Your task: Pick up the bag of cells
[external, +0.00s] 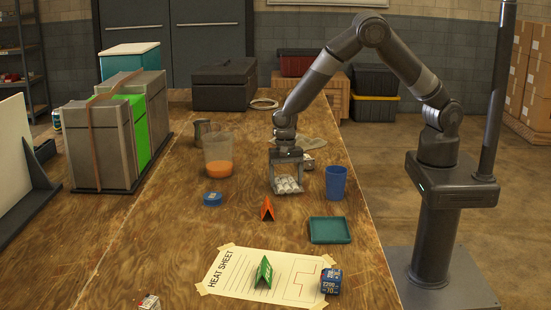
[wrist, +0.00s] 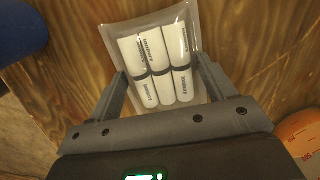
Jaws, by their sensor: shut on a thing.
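The bag of cells (external: 287,185) is a clear pouch with several white, dark-banded cells. In the wrist view the bag (wrist: 155,60) lies between the two fingers. My gripper (external: 286,180) points down over the wooden table and is shut on the bag, one finger at each side. In the wrist view my gripper (wrist: 160,85) has its fingertips against the bag's edges. I cannot tell whether the bag touches the table or is slightly above it.
A blue cup (external: 336,183) stands just right of the bag, and a beaker of orange liquid (external: 218,155) stands to the left. An orange folded card (external: 267,209), a blue round tin (external: 212,199) and a teal tray (external: 330,230) are nearer the front.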

